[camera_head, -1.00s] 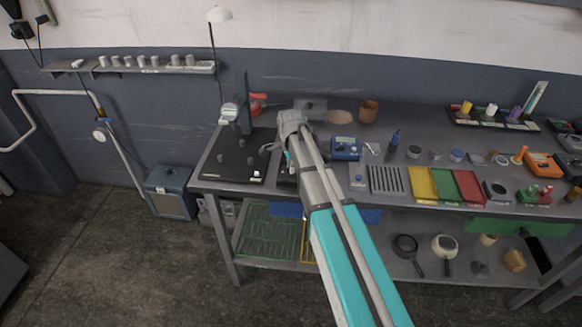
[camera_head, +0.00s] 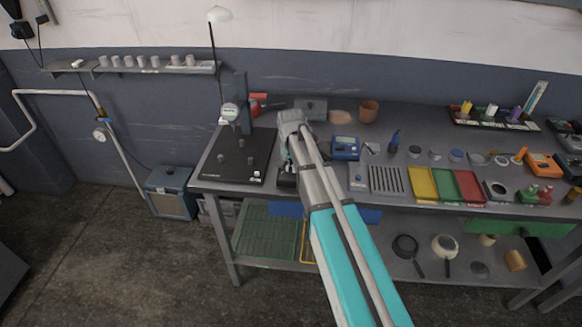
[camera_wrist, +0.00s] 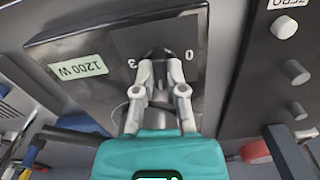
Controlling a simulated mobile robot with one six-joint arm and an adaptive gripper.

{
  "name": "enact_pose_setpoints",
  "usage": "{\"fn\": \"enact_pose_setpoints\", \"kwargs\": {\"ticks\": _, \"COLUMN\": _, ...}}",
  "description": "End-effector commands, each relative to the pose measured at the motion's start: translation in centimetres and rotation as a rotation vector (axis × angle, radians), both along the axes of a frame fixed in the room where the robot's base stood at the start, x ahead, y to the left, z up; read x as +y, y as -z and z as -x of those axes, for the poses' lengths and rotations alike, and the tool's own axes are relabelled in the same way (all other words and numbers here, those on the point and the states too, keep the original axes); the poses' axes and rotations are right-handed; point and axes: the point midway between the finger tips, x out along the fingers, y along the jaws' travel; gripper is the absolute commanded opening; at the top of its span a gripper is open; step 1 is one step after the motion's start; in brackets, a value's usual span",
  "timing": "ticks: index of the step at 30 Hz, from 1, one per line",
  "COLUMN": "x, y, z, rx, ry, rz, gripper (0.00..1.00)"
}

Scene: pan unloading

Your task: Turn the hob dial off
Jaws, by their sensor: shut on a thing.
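The hob is a dark box with a "1200 W" label, and its front face (camera_wrist: 105,90) fills the middle of the wrist view. In the head view a small part of the hob (camera_head: 287,181) shows below my wrist. The dark dial (camera_wrist: 158,51) sits between the printed marks 3 and 0. My gripper (camera_wrist: 159,64) is shut on the dial, with one finger on each side. The fingers cover much of the dial, so I cannot tell where its pointer stands. In the head view the arm hides the fingertips and the dial.
A black plate with round pegs (camera_head: 238,158) lies left of the hob and shows at the right of the wrist view. A blue device (camera_head: 345,148) stands to the right. A dial-gauge stand (camera_head: 243,105) rises behind the black plate.

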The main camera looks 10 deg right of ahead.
Motion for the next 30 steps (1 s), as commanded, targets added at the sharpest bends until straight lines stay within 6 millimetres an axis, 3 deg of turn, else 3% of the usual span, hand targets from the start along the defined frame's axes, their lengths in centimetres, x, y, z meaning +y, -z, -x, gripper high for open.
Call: {"fn": "enact_pose_setpoints", "kwargs": {"ticks": 30, "x": 0.03, "y": 0.03, "z": 0.11, "rx": 0.001, "ry": -0.964, "rz": -0.001, "gripper": 0.0}}
